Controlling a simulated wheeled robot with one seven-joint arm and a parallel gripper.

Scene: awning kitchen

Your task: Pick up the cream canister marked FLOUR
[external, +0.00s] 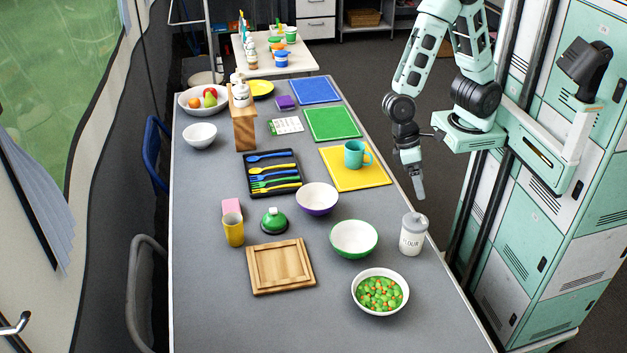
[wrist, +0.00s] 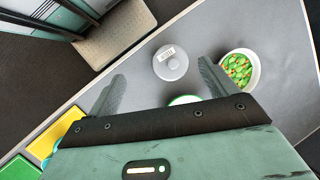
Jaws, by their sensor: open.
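The cream canister marked FLOUR (external: 412,238) stands upright near the right edge of the grey table, with a grey lid. In the wrist view its round lid (wrist: 171,63) shows from above, beyond and between my fingertips. My gripper (external: 419,192) hangs above the canister, pointing down, apart from it. In the wrist view my gripper (wrist: 160,78) has its two fingers spread wide with nothing between them.
A bowl of green and orange vegetables (external: 380,291) stands in front of the canister, and a green-rimmed white bowl (external: 354,238) stands to its left. A teal mug (external: 356,154) sits on a yellow mat (external: 345,179) farther back. The table's right edge is close to the canister.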

